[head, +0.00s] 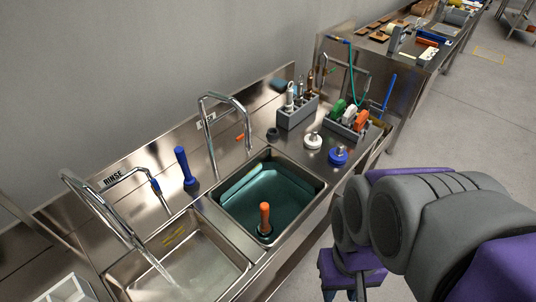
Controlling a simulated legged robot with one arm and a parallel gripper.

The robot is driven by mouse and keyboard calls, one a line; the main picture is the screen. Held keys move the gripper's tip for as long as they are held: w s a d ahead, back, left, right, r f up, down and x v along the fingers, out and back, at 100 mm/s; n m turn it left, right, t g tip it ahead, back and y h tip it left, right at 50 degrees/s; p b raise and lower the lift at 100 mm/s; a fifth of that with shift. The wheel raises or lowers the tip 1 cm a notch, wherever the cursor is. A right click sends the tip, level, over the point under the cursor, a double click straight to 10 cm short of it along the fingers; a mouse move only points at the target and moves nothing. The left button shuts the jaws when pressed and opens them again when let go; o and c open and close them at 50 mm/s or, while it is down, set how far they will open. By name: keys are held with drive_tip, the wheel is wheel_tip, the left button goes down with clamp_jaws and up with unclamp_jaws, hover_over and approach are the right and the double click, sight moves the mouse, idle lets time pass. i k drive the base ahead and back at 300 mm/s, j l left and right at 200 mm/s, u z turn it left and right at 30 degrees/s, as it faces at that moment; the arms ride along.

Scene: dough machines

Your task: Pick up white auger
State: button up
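A slim white upright piece (290,94), which looks like the white auger, stands in a grey holder (297,119) on the steel counter behind the right sink. Darker and brown pieces stand beside it in the same holder. Its lower part is hidden by the holder wall. A short white round piece with a knob (313,141) sits on the counter in front of that holder. My purple gripper (352,283) is low in the picture, in front of the counter and well apart from these things. Its fingertips are partly cut off by the frame.
A blue knobbed piece (338,156) and a second holder with green, white and orange-handled tools (352,118) stand nearby. The right sink (318,189) holds teal water and an orange-handled plunger (265,217). Tall faucets (243,118) rise along the back.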

sight(289, 109)
drive_tip(key=i+l+u, duration=0.1)
drive_tip(key=u, duration=0.35)
drive_tip(key=l+u, duration=0.15)
drive_tip(key=u, duration=0.25)
drive_tip(key=i+l+u, duration=0.15)
drive_tip(key=l, duration=0.45)
drive_tip(key=i+l+u, duration=0.2)
drive_tip(key=l, duration=0.45)
drive_tip(key=l+u, duration=0.15)
drive_tip(key=l, duration=0.45)
drive_tip(key=i+l+u, duration=0.15)
drive_tip(key=l, duration=0.55)
